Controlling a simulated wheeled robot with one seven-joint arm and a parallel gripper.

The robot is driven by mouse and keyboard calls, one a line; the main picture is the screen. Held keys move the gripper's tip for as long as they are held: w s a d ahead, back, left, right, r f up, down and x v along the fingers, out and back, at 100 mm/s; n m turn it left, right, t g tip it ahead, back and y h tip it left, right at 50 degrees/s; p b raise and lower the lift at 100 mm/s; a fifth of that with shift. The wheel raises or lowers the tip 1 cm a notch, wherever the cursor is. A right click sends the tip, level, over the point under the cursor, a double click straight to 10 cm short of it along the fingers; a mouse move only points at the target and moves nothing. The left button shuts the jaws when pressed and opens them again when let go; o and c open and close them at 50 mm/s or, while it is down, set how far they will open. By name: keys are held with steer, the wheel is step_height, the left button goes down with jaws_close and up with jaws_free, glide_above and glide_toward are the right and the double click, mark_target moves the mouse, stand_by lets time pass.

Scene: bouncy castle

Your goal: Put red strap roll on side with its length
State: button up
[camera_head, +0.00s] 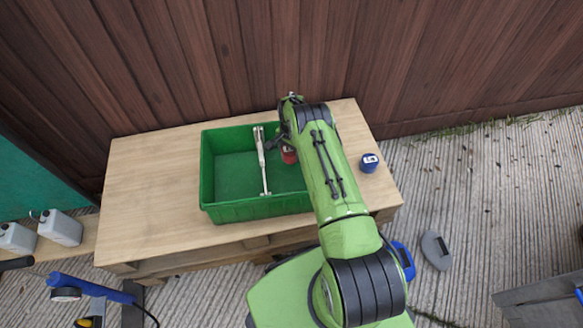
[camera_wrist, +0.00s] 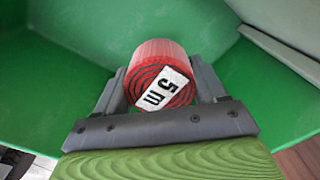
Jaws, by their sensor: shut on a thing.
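The red strap roll (camera_wrist: 155,53) is between the two fingers of my gripper (camera_wrist: 161,88), which is shut on it. Its spiral end face, with a white "5 m" label, faces the wrist camera. In the head view the red strap roll (camera_head: 289,155) shows as a small red patch, partly hidden by my arm. It is inside or just above the right part of the green crate (camera_head: 255,210); whether it touches the floor I cannot tell. My gripper (camera_head: 284,138) is mostly hidden behind my wrist. A blue strap roll (camera_head: 369,163) with a white label stands on the wooden table, right of the crate.
The wooden table (camera_head: 150,190) is bare left of the crate. A wooden fence (camera_head: 200,60) stands behind. Grey canisters (camera_head: 60,228) stand at far left. A grey object (camera_head: 436,250) lies on the ground.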

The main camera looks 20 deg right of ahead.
mark_target(291, 160)
step_height(291, 160, down, 6)
steer(key=shift+b, duration=0.95)
steer(key=shift+f, duration=0.1)
steer(key=o, duration=1.3)
steer(key=shift+c, duration=0.2)
